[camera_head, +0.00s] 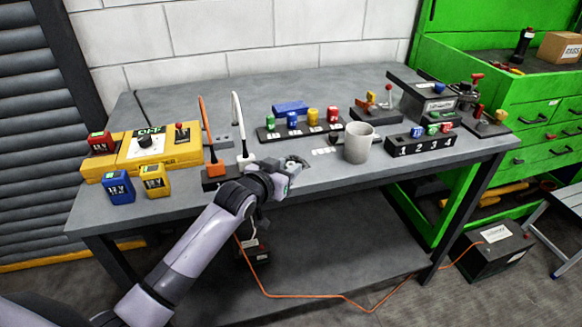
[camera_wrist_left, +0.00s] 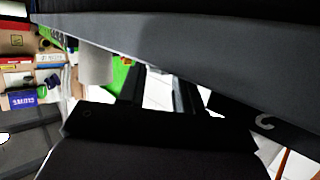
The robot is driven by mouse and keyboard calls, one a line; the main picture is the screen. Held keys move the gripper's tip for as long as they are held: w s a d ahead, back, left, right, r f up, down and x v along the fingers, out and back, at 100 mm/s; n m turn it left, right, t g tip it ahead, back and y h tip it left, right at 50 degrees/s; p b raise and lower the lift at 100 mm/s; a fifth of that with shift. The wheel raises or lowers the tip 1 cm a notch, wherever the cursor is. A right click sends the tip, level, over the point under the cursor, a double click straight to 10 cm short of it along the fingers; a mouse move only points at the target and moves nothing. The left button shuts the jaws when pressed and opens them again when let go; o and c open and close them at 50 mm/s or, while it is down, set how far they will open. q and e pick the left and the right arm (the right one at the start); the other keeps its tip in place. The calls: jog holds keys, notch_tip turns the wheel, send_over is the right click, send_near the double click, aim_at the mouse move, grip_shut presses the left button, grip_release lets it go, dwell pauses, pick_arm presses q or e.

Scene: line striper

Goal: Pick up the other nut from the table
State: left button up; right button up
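My left gripper (camera_head: 292,168) is at the front part of the grey table (camera_head: 330,181), left of the white mug. In the left wrist view its two dark fingers (camera_wrist_left: 160,92) stand apart, with a bright gap and nothing held between them. I cannot clearly make out a nut in either view. A small dark shape shows just beyond the gripper in the head view, but it is too small and too covered by the hand to tell what it is. My right gripper is not in view.
The mug (camera_head: 357,145) stands right of my left gripper. A black holder (camera_head: 420,146) with numbered slots is further right. A black rack (camera_head: 300,131) with coloured pieces is behind. Blue (camera_head: 118,188) and yellow (camera_head: 155,181) blocks stand left. The table's front strip is mostly clear.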

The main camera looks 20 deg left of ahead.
pick_arm(q)
jog(key=shift+w, duration=0.1)
grip_shut()
jog(key=shift+r, duration=0.15)
